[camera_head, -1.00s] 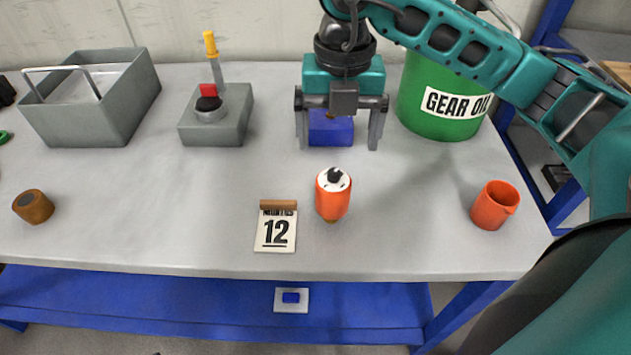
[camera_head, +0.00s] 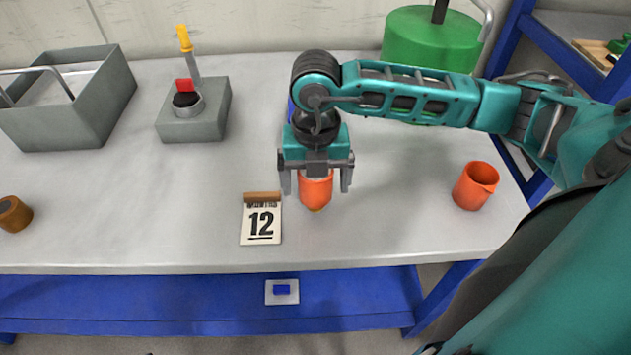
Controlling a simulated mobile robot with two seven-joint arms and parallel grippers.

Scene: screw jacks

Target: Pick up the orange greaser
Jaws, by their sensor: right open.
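The orange greaser (camera_head: 315,192) stands on the grey workbench in the head view, near the middle. My right gripper (camera_head: 316,188) is directly above and around it in the picture, with one finger on each side. The fingers are open, and small gaps show between them and the greaser. The greaser's white top is hidden behind the gripper's body. I cannot tell how far down the fingers reach. My left gripper is not in view.
An orange cup (camera_head: 475,186) stands to the right. A calendar block (camera_head: 261,219) lies close on the left. A grey switch box (camera_head: 194,112), a grey tray (camera_head: 120,85) and a green drum (camera_head: 432,40) stand farther back.

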